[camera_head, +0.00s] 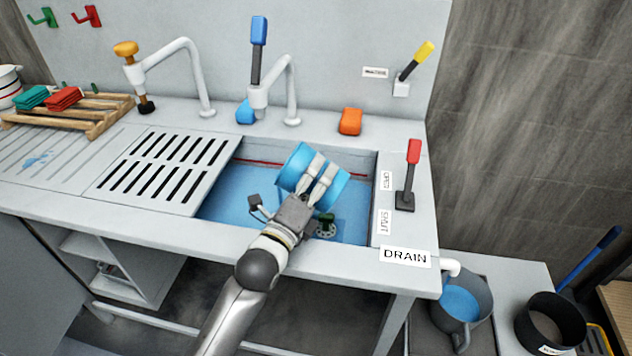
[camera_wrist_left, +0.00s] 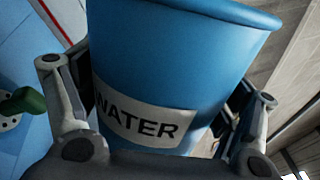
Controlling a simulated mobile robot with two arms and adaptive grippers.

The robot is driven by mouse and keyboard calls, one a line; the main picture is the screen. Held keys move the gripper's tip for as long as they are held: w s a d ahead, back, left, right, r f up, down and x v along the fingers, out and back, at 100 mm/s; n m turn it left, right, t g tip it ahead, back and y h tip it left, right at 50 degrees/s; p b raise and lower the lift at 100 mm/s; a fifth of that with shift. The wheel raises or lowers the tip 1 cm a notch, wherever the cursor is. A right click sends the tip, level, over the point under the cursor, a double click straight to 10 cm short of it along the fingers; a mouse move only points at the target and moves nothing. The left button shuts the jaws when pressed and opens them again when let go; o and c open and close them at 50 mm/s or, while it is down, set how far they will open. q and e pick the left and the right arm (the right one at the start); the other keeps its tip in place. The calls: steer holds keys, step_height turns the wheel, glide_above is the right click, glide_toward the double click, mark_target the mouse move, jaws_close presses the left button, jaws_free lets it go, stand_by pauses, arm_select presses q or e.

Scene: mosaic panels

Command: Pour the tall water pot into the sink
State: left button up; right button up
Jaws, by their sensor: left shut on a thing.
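The tall blue water pot (camera_head: 300,160) is tilted over the sink basin in the head view. In the left wrist view the pot (camera_wrist_left: 190,65) fills the middle, with a white WATER label facing the camera. My left gripper (camera_head: 321,180) is shut on the pot, one finger on each side of it. The sink (camera_head: 225,195) shows a blue bottom and a drain with a dark green piece (camera_head: 326,222), which also shows in the wrist view (camera_wrist_left: 22,102). Whether water is leaving the pot cannot be told. My right gripper is not in view.
Two faucets (camera_head: 180,65) (camera_head: 285,85) stand behind the basin. An orange block (camera_head: 350,122) lies on the back ledge. A red-handled lever (camera_head: 410,170) stands right of the basin. A slotted drainboard (camera_head: 165,165) lies left. Below right are a grey pot (camera_head: 470,320) and a black pot (camera_head: 552,325).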

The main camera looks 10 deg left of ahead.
arm_select(q)
steer(key=shift+a+f+n+b, duration=0.15)
steer(key=shift+n+b, duration=0.3)
steer(key=shift+n, duration=0.25)
steer(key=shift+a, duration=0.1)
steer(key=shift+w+a+n+y+p, duration=0.2)
steer(key=shift+a+n, duration=0.15)
steer(key=shift+n, duration=0.15)
steer(key=shift+w+a+n+y+p, duration=0.1)
steer(key=shift+a+n+p, duration=0.15)
steer(key=shift+n, duration=0.25)
steer(key=shift+a+r+n+p, duration=0.45)
steer(key=shift+r+n+p, duration=0.1)
steer(key=shift+n+p, duration=0.5)
